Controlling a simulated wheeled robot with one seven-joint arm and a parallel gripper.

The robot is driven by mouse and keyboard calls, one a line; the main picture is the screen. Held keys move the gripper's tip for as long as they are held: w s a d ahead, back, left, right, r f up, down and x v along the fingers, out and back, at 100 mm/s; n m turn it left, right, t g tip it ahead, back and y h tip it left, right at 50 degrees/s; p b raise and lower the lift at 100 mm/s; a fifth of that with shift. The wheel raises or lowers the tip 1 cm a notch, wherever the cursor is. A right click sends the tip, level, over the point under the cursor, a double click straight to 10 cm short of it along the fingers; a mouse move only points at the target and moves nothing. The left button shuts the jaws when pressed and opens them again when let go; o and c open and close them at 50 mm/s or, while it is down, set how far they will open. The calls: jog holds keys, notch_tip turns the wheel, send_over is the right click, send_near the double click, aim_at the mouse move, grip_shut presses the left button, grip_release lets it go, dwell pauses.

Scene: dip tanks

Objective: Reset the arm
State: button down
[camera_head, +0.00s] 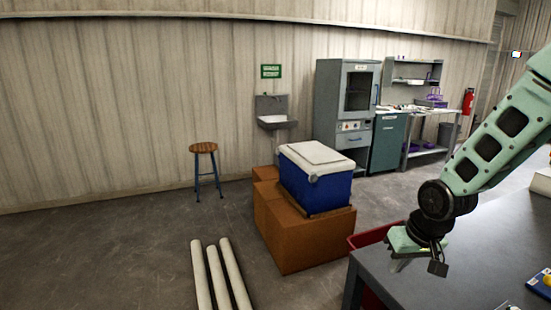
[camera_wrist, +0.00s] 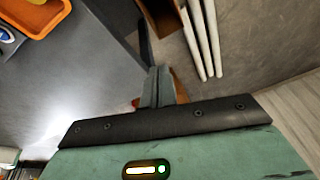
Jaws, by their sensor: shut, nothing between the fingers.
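My arm reaches in from the right in the head view, bent at a dark joint. My gripper (camera_head: 437,267) hangs at its end, above the left end of a dark grey table (camera_head: 450,275). In the wrist view my gripper (camera_wrist: 160,78) shows its two pale green fingers side by side, closed together with nothing between them. The table (camera_wrist: 75,85) fills the left of the wrist view, below the gripper.
A blue cooler (camera_head: 315,185) with a white lid sits on brown boxes (camera_head: 305,240) beyond the table. Several white pipes (camera_head: 215,275) lie on the floor. A red bin (camera_head: 372,236) stands beside the table. An orange tray (camera_wrist: 45,30) is on the table.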

jog(key=s+a+r+n+g+b, duration=0.1)
jog(key=s+a+r+n, duration=0.1)
jog(key=s+a, duration=0.7)
jog(key=s+a+r+n+g+b, duration=0.2)
jog(key=s+a+n, duration=0.3)
jog(key=s, duration=1)
jog(key=a+r, duration=0.1)
jog(key=a, duration=0.2)
jog(key=shift+a+n+h, duration=0.3)
jog(key=shift+a, duration=0.1)
jog(key=shift+s, duration=0.1)
